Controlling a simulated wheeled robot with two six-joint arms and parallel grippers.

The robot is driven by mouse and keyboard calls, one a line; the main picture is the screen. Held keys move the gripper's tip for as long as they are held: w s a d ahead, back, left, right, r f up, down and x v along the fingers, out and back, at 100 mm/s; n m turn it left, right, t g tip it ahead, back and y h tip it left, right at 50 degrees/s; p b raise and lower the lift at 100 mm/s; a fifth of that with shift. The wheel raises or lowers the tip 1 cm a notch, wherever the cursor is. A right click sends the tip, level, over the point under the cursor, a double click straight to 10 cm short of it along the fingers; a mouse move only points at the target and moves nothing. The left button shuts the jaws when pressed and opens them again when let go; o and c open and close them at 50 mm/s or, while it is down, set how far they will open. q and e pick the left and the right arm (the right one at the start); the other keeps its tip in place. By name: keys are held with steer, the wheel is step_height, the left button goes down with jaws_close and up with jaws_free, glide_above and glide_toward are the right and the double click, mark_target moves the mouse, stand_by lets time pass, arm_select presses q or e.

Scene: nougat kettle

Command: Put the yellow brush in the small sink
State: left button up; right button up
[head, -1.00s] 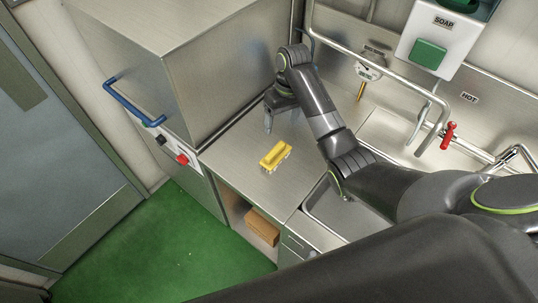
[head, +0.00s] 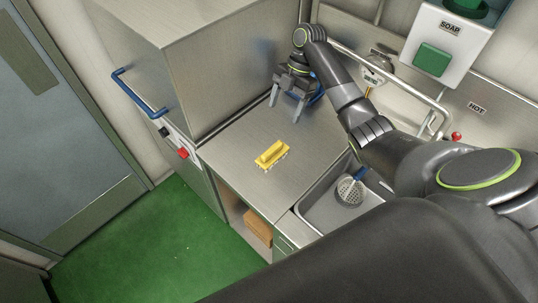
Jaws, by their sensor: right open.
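The yellow brush (head: 271,154) lies on the steel counter (head: 235,155) with its bristles down, left of the small sink. The small sink (head: 318,207) is a steel basin set in the counter, partly hidden by my right arm. A round strainer with holes (head: 349,191) and a blue handle lies in it. My right gripper (head: 285,111) is open and empty, with its fingers pointing down. It is behind the brush, toward the back of the counter, apart from it. My left gripper is not in view.
A steel cabinet with a blue handle (head: 139,93) stands left of the counter. A soap dispenser (head: 437,45) and a pipe rail are on the back wall. A brown block (head: 258,227) sits on the shelf below. The counter around the brush is clear.

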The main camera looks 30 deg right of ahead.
mark_target(273, 147)
steer(key=b+x, duration=0.9)
steer(key=x, duration=0.3)
steer(key=shift+f, duration=0.15)
steer(key=b+x, duration=0.2)
steer(key=x, duration=0.1)
steer(key=b+x, duration=0.1)
steer(key=x, duration=0.1)
steer(key=shift+s+d+f, duration=0.15)
steer(key=shift+s+d, duration=0.05)
steer(key=shift+s, duration=0.1)
steer(key=shift+c, duration=0.3)
steer(key=c, duration=1.1)
steer(key=shift+c, duration=0.2)
